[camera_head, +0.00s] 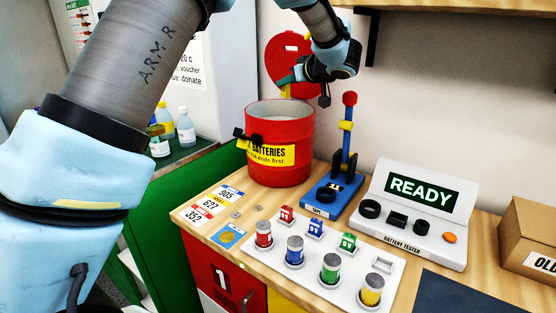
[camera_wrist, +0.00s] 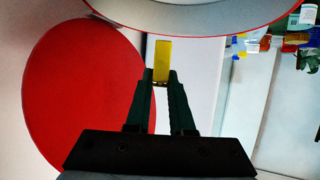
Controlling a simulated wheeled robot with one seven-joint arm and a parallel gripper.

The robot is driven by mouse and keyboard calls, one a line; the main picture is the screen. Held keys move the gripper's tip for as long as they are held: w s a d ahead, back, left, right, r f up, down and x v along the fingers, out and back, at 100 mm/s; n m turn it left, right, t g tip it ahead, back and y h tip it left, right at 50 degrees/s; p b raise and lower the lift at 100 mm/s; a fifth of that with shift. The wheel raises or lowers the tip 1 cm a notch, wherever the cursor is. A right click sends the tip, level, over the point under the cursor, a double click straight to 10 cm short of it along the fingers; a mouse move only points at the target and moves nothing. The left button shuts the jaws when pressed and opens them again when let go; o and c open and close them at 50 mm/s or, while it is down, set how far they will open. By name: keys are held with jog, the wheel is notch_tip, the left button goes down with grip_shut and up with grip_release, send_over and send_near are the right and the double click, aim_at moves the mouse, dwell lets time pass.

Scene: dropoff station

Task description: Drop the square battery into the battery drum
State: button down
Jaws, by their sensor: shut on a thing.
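The square battery is a small yellow block (camera_wrist: 162,60) in the wrist view, pinched at the tips of my gripper (camera_wrist: 161,84). In the head view the yellow battery (camera_head: 286,91) hangs below my gripper (camera_head: 288,81), above the back part of the battery drum. The battery drum (camera_head: 282,165) is a red, open-topped cylinder with a yellow label. Its round red lid (camera_head: 274,62) stands up behind it. In the wrist view the lid (camera_wrist: 60,90) fills the left side and the drum's curved rim (camera_wrist: 205,34) crosses the top. The drum's bottom is hidden.
A blue taping stand (camera_head: 333,195) is right of the drum. Beyond it are a battery tester (camera_head: 400,239) reading READY and a cardboard box (camera_head: 530,232). A wall shelf (camera_head: 450,6) is above.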

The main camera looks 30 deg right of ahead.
aim_at(288, 97)
jog(key=shift+f+b, duration=2.3)
jog(key=shift+f, duration=0.1)
jog(key=c, duration=0.7)
grip_release()
jog(key=shift+s, duration=0.1)
jog(key=b+v, duration=0.2)
jog(key=v, duration=0.8)
jog(key=shift+s+r, duration=0.2)
jog(key=shift+s, duration=0.1)
